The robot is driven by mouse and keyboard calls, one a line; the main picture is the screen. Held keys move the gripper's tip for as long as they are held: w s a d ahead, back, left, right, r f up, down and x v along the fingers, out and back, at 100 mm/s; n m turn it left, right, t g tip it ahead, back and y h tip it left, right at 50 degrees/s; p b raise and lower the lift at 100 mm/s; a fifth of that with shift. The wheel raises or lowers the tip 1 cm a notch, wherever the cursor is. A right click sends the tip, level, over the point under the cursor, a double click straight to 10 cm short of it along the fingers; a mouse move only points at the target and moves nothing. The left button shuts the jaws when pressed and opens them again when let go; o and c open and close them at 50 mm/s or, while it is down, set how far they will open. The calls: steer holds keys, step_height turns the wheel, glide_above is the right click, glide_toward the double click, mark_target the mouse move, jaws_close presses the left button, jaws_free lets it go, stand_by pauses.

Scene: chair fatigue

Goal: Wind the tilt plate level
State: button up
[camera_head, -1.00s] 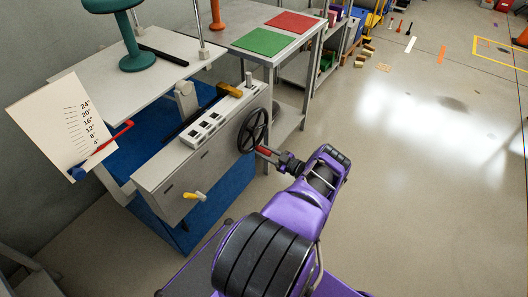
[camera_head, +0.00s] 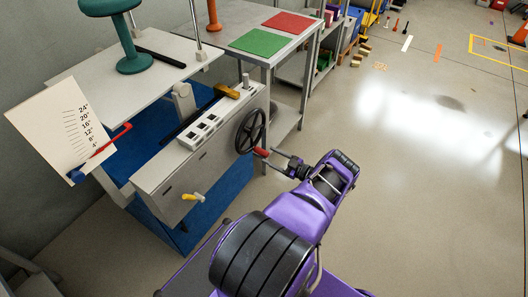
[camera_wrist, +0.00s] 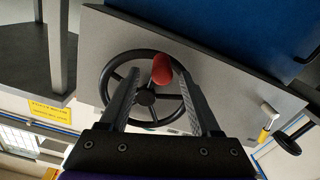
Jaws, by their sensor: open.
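The grey tilt plate (camera_head: 95,88) is at upper left, sloping, with a teal stool (camera_head: 135,62) standing on it. A pale angle scale card (camera_head: 50,125) stands at its left; a red pointer (camera_head: 118,136) is by the low marks, exact reading unclear. The black handwheel (camera_head: 250,131) is on the grey housing's right end, with a red handle (camera_head: 261,152). My gripper (camera_head: 279,159) is open just right of the handle. In the wrist view, my open fingers (camera_wrist: 158,88) appear either side of the red handle (camera_wrist: 162,69), before the handwheel (camera_wrist: 106,88).
The grey housing (camera_head: 165,180) carries a yellow-handled lever (camera_head: 193,196) on its front. A grey table (camera_head: 225,22) with green and red mats stands behind. A blue base (camera_head: 200,215) lies below. The floor to the right is open.

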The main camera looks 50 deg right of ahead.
steer(key=s+d, duration=0.1)
steer(key=s, duration=1.1)
steer(key=shift+s, duration=0.25)
